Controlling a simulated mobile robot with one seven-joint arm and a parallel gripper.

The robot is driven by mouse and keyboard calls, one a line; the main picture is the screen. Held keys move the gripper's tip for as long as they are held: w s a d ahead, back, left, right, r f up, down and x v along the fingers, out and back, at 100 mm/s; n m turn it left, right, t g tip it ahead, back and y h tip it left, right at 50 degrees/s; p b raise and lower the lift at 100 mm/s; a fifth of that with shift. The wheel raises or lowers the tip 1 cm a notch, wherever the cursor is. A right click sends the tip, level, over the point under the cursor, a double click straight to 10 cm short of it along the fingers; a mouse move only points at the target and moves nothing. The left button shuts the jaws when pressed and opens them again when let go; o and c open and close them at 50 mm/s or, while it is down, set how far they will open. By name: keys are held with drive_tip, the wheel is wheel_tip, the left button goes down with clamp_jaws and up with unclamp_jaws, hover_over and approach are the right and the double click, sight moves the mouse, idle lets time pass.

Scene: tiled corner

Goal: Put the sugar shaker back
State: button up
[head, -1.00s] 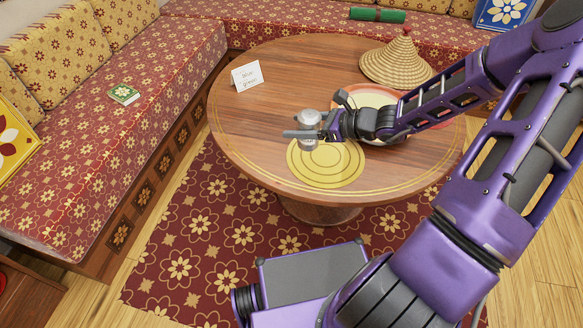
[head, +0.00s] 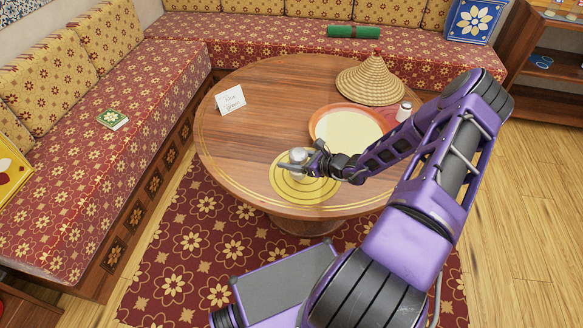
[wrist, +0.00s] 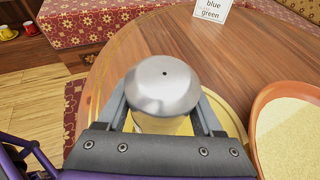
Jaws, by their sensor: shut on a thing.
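A shaker with a domed silver lid and pale contents (head: 298,155) is between the fingers of my gripper (head: 296,168). In the wrist view, the shaker's lid (wrist: 163,83) has a small dark hole and fills the space between the fingers (wrist: 165,118). My gripper is shut on the shaker, which looks upright. It is over the round yellow mat (head: 318,190) on the wooden table (head: 240,150). The shaker's base is hidden, so I cannot tell whether it touches the mat.
An orange-rimmed plate (head: 316,122) with a pale middle lies behind my gripper. A white shaker (head: 404,111) stands to its right, near a straw cone (head: 370,82). A card (head: 230,99) reading "blue green" stands at back left. The table's left side is clear.

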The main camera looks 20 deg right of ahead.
drive_tip(key=shift+f, duration=1.75)
drive_tip(key=shift+f+b, duration=0.25)
drive_tip(key=shift+b, duration=0.15)
drive_tip(key=o, duration=1.5)
drive_tip(key=shift+r, duration=0.1)
drive_tip(key=shift+s+d+r, duration=0.1)
drive_tip(key=shift+s+r, duration=0.1)
drive_tip(key=shift+r, duration=0.1)
drive_tip(key=p+v, duration=0.1)
drive_tip(key=v, duration=1)
drive_tip(key=shift+s+r, duration=0.1)
drive_tip(key=shift+s, duration=0.05)
